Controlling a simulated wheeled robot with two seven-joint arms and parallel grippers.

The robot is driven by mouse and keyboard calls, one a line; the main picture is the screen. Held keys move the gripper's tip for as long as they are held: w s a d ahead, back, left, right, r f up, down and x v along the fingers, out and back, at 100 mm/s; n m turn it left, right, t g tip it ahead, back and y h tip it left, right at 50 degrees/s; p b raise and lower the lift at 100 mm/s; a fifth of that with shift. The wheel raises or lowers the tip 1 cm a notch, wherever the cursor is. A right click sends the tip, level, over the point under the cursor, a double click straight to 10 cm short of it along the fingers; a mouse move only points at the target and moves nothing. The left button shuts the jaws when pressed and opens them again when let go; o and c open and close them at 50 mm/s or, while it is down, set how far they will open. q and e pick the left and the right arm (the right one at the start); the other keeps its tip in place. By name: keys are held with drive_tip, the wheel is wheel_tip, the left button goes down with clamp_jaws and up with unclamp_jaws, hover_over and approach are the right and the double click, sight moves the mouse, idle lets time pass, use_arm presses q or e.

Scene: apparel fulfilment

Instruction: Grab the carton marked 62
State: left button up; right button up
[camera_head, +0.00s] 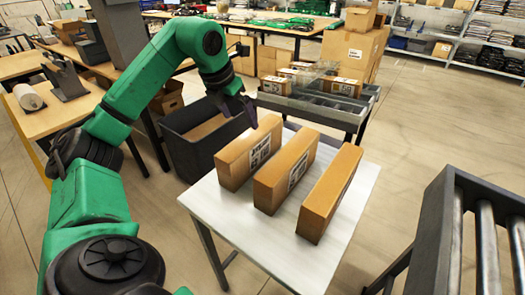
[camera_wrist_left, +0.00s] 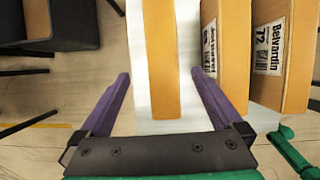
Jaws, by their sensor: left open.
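Three tall brown cartons stand in a row on a white table (camera_head: 215,200): left (camera_head: 234,167), middle (camera_head: 268,194) and right (camera_head: 317,213). My left gripper (camera_head: 247,112) is open with fingers pointing down, above the far end of the left carton. In the left wrist view the gripper (camera_wrist_left: 160,76) has a plain carton top (camera_wrist_left: 160,50) between its spread fingers, with space on both sides. The adjacent carton (camera_wrist_left: 232,40) has a slanted label whose number I cannot read surely. The farthest carton (camera_wrist_left: 298,50) reads Belvardin 72. The left carton's number is not legible. My right gripper is out of view.
A dark bin (camera_head: 185,150) stands left of the table. A grey rack (camera_head: 340,112) with small cartons is behind it. A roller conveyor (camera_head: 450,235) is at the lower right. The table's front part is bare.

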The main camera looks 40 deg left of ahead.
sight(250, 137)
use_arm(q)
drive_tip(key=x, duration=0.3)
drive_tip(key=s+x, duration=0.1)
drive_tip(key=x, duration=0.1)
drive_tip(key=shift+w+d+f, duration=0.15)
drive_tip(key=shift+d+f, duration=0.05)
drive_tip(key=shift+f, duration=0.3)
drive_tip(key=x, duration=0.3)
drive_tip(key=w+x, duration=0.1)
drive_tip(key=x, duration=0.2)
drive_tip(key=shift+w+d+f+p, duration=0.1)
drive_tip(key=shift+w+p, duration=0.05)
drive_tip(key=shift+p, duration=0.2)
drive_tip(key=shift+w+f, duration=0.15)
drive_tip(key=shift+f, duration=0.2)
drive_tip(key=shift+r, duration=0.15)
clamp_jaws()
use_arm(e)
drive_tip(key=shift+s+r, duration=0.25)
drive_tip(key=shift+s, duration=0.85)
